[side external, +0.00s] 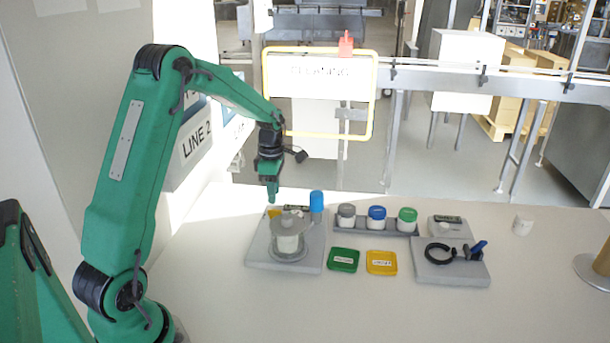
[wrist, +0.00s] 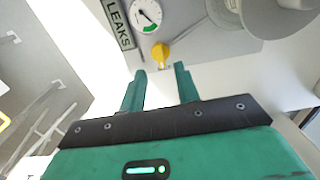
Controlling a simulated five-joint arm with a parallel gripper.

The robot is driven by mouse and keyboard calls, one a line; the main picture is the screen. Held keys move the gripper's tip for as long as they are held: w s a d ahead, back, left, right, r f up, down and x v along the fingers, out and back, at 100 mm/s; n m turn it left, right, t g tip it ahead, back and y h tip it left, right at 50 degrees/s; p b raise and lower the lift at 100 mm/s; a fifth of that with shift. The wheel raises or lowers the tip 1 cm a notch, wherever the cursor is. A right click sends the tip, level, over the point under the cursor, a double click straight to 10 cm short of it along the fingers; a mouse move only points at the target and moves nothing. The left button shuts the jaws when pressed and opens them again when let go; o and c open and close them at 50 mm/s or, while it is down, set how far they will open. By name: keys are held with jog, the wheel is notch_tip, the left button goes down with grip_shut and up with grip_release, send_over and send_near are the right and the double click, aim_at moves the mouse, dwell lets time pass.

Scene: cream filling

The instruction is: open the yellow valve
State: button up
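The yellow valve (side external: 273,211) is on the left part of a grey filling station (side external: 262,258), partly hidden behind the station's round body. In the wrist view the valve (wrist: 160,53) is a small yellow knob with a handle pointing downward in the picture, below a dial gauge (wrist: 146,14). My gripper (side external: 272,199) points down just above the valve in the side view. In the wrist view my gripper (wrist: 160,69) is open, with its two fingertips apart on either side of the handle's line. The valve appears just beyond the tips, and nothing is between them.
A blue-capped cylinder (side external: 316,203) stands close to the right of my gripper. A rack (side external: 362,228) with several lidded jars is further right. Green (side external: 343,260) and yellow (side external: 382,262) trays lie in front of it. The table front is clear.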

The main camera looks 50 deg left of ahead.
aim_at(274, 210)
jog(key=shift+f, duration=2.7)
grip_shut()
